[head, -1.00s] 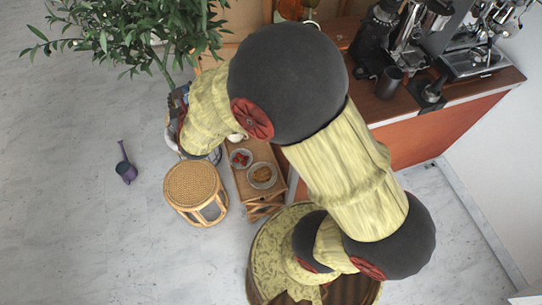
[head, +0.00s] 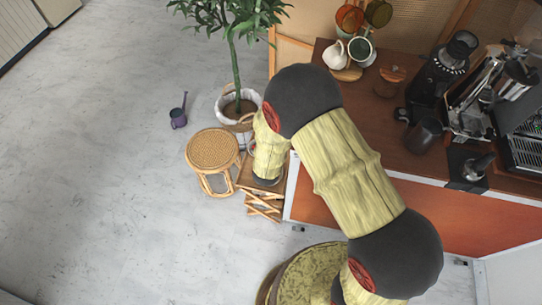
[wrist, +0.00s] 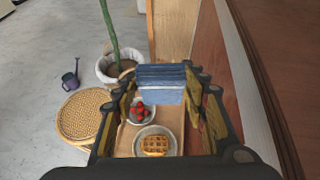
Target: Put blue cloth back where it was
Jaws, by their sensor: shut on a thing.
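The blue cloth (wrist: 162,84) is folded and shows in the wrist view between the two fingers of my gripper (wrist: 163,95). My gripper is shut on it and holds it in front of the wooden counter side. In the head view the cloth cannot be seen, and my arm covers most of the small side table. Below the cloth in the wrist view, a bowl of strawberries (wrist: 142,110) and a plate with a waffle (wrist: 155,142) rest on the small wooden table (wrist: 126,137).
A round rattan stool (head: 212,149) stands left of the small table (head: 262,203). A potted plant (head: 237,102) and a purple watering can (head: 178,116) are behind it. The counter (head: 400,160) with mugs, a grinder (head: 436,78) and an espresso machine is at right. Open floor lies left.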

